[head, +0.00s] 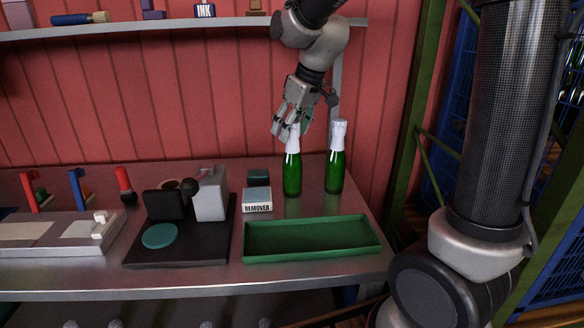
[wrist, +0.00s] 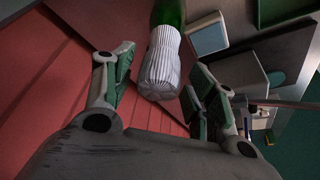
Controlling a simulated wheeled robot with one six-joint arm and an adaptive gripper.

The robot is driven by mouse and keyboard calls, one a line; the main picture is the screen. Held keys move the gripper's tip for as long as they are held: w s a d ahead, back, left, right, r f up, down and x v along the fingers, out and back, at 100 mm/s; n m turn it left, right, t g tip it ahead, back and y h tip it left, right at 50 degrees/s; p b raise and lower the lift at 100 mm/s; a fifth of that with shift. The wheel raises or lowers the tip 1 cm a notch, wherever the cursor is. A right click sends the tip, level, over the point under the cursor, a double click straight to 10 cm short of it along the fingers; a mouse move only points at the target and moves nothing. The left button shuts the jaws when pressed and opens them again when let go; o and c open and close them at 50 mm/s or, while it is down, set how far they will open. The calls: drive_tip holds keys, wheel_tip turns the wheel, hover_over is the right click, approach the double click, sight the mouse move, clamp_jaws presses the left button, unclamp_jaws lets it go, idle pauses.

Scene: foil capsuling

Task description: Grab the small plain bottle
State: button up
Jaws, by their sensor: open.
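Two green bottles with white foil tops stand upright on the metal bench in the head view, a left bottle (head: 292,175) and a right bottle (head: 336,172). They look alike in size, and I cannot tell which is the small plain one. My gripper (head: 290,128) is open, pointing down at the left bottle's white top, and hides part of it. In the wrist view, a pleated white foil top (wrist: 161,62) with green glass above it lies between my spread fingers, with gaps at both sides. I see no firm grip.
A green tray (head: 312,252) lies in front of the bottles. A box marked REMOVER (head: 257,201) stands left of the left bottle. A black-based device (head: 180,245) is further left. A shelf (head: 150,29) runs along the red wall.

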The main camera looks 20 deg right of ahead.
sight(292, 160)
drive_tip(key=shift+x, duration=1.5)
drive_tip(key=shift+d, duration=0.1)
clamp_jaws()
